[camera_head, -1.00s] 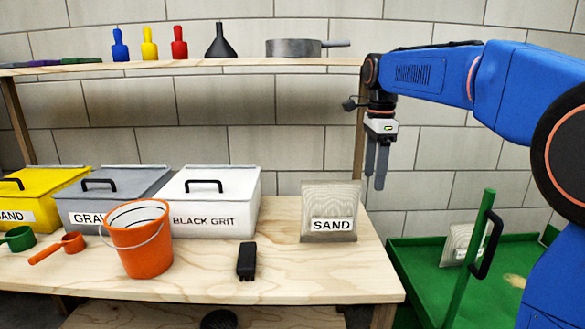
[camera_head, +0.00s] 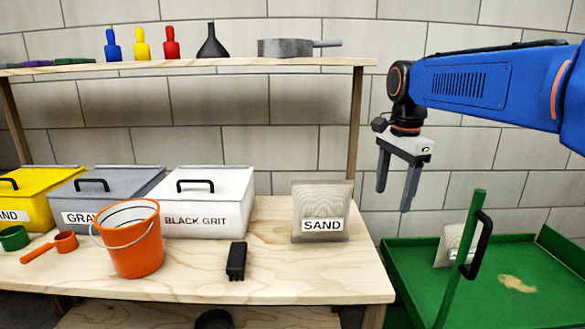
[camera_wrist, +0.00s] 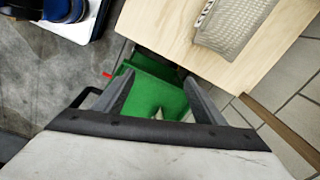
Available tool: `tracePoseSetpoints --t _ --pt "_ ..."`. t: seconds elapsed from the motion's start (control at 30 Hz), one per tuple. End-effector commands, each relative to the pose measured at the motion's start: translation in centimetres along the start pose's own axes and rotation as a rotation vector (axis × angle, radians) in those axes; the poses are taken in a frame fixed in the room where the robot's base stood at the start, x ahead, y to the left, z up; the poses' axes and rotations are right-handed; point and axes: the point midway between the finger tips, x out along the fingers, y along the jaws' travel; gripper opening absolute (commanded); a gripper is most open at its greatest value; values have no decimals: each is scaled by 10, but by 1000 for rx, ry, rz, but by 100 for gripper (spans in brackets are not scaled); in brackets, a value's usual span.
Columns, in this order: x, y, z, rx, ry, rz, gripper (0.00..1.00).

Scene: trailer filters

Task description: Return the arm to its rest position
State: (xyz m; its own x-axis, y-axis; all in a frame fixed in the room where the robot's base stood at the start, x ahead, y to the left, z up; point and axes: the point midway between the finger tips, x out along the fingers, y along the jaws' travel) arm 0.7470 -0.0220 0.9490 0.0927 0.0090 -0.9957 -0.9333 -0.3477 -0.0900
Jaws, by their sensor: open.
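My gripper (camera_head: 397,182) is open and empty, with its two dark fingers pointing down. In the head view it hangs in the air to the right of the table's right edge, above the far left part of the green trailer (camera_head: 405,262). My blue arm reaches in from the right side of the picture. In the wrist view the gripper's fingers (camera_wrist: 155,95) show apart, with the green trailer (camera_wrist: 150,70) below and nothing between them.
The wooden table (camera_head: 300,275) holds a clear SAND bag (camera_head: 322,205), a black object (camera_head: 237,260), an orange bucket (camera_head: 135,245) and a white BLACK GRIT bin (camera_head: 205,200). A shelf (camera_head: 200,67) carries bottles, a funnel and a pan. The trailer has a black handle (camera_head: 480,245).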

Motion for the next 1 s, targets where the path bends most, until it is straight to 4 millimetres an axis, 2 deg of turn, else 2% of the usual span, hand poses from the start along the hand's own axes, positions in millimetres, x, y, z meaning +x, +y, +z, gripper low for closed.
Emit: tracePoseSetpoints --t 0.03,0.1,0.47,0.8,1.0 --pt "2 16 2 -48 5 -14 64" --pt "7 36 4 -129 13 -34 64" --pt "50 136 19 -552 86 -123 64" --pt "112 224 37 -947 196 -175 64" --pt "146 259 46 -1128 258 -186 64"
